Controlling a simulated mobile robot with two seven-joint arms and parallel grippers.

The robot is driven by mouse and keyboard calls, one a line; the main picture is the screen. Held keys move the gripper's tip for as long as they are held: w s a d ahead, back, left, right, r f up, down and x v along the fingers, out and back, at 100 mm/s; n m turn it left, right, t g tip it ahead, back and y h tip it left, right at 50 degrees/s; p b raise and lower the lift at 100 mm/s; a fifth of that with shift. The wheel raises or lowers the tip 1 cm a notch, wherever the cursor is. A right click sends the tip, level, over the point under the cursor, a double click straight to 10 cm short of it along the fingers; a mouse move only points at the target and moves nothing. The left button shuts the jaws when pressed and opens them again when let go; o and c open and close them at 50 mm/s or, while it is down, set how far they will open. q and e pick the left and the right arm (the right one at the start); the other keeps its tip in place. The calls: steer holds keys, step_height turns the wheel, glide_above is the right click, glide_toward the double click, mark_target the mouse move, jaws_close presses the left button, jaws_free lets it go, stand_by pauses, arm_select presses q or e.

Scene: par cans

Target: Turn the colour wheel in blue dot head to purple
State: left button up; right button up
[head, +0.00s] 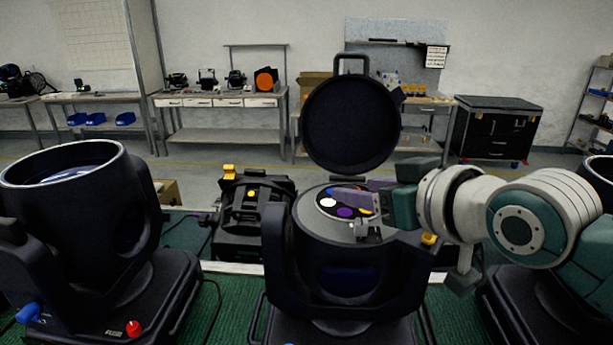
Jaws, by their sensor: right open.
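The middle moving head (345,270) stands with its round black lid (350,125) tipped up and open. A small piece of blue shows at its base, cut by the bottom edge. Inside its top lies the colour wheel (330,213), a dark disc with round filters. A white filter (328,203) and a purple filter (345,212) show on its near side, with bits of blue, yellow and red partly covered. My right gripper (350,212) comes in from the right, open, its fingers over the wheel's right part. I cannot tell whether they touch it. My left gripper is out of view.
A black unit (250,215) lies behind the middle head. A part of another head shows at the right edge. Workbenches (220,100) line the back wall.

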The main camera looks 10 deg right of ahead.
steer(key=shift+x, duration=1)
jaws_close()
